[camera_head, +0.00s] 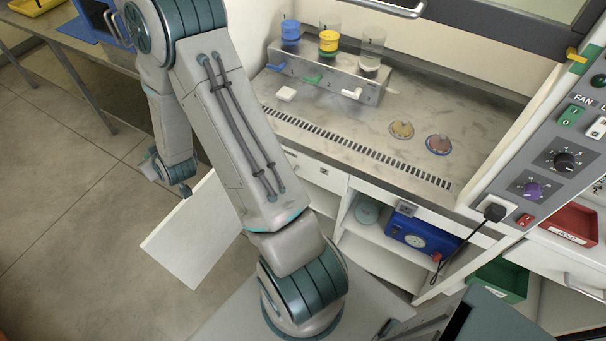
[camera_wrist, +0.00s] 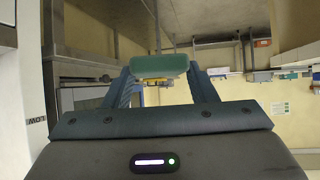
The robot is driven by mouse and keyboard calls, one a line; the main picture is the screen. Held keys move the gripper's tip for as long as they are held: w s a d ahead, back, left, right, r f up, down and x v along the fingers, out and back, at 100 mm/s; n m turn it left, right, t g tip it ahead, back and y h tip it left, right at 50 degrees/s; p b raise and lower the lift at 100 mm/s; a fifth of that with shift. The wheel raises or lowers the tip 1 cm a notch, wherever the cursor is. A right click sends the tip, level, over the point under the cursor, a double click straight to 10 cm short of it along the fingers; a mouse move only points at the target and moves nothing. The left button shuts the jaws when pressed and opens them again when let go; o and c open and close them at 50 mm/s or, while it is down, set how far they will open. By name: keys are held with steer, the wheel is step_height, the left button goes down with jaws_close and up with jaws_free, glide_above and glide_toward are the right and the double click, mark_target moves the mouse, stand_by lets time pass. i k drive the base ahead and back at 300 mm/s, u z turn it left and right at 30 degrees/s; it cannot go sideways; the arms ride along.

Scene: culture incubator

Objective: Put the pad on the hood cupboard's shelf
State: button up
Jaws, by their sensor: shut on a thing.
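The pad (camera_wrist: 160,66) is a green rounded block in the wrist view, held between the fingertips of my gripper (camera_wrist: 162,82), which is shut on it. In the head view my arm's end hangs at the left, away from the hood, and I cannot make out the pad there. The hood cupboard is under the worktop at centre right, with its front open. Its pale shelf (camera_head: 378,236) shows to the right of my arm. A round pale item (camera_head: 367,210) and a blue box with a gauge (camera_head: 420,236) are inside. My arm hides part of the cupboard's left side.
A white panel (camera_head: 188,240), seemingly an open door, stands out at the left below my arm's end. The worktop (camera_head: 350,125) holds a grey rack (camera_head: 325,75) and two dishes. A black plug and cable (camera_head: 494,212) hang at the cupboard's right. The left floor is clear.

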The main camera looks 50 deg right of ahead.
mark_target(321, 196)
steer(key=k, duration=0.4)
steer(key=z, duration=1.45)
